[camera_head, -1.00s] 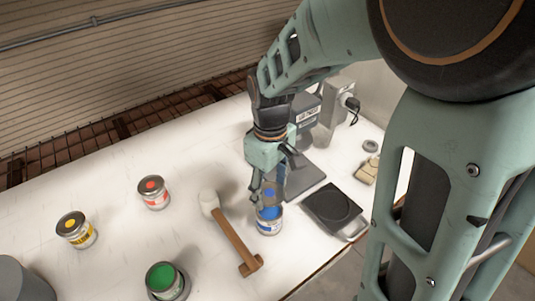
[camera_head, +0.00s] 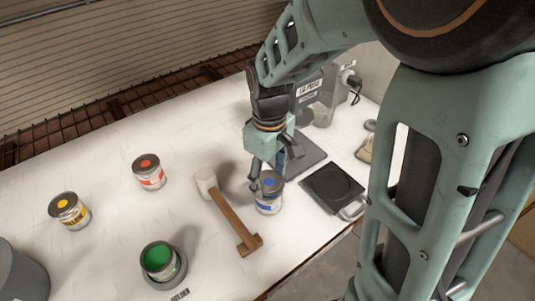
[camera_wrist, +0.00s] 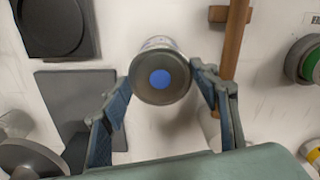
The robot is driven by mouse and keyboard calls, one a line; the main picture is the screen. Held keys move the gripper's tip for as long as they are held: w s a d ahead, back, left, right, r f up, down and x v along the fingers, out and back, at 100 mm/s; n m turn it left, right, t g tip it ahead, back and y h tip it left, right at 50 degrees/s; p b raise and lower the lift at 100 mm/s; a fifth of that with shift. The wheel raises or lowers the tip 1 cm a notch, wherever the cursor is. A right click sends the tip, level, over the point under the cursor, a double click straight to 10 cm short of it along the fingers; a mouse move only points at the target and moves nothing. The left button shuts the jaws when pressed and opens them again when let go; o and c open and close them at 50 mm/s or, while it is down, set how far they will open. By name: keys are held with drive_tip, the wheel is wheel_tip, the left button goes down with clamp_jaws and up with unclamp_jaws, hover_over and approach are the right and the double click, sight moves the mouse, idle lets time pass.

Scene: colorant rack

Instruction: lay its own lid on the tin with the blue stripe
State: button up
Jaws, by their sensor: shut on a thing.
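The tin with the blue stripe (camera_head: 268,206) stands upright on the white table, right of the mallet. Its lid, grey with a blue dot (camera_head: 268,183), is at the tin's top and covers the opening from view. My gripper (camera_head: 267,180) is shut on the lid by its rim, with the fingers pointing down. In the wrist view the lid (camera_wrist: 161,88) sits between the two fingertips (camera_wrist: 162,76), and a strip of the tin's label (camera_wrist: 160,43) shows behind it. I cannot tell whether the lid is fully seated or slightly above the rim.
A mallet (camera_head: 230,215) lies close left of the tin; a black scale (camera_head: 331,187) is close right. An open green tin (camera_head: 160,260) stands front left. Red-dot (camera_head: 149,171) and yellow-dot (camera_head: 69,210) tins are farther left. A grey machine (camera_head: 314,92) stands behind.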

drive_tip(key=shift+f+b, duration=0.65)
drive_tip(key=shift+f, duration=0.15)
drive_tip(key=shift+r, duration=0.1)
drive_tip(key=o, duration=0.8)
drive_tip(key=shift+o, duration=0.2)
drive_tip(key=shift+r, duration=0.1)
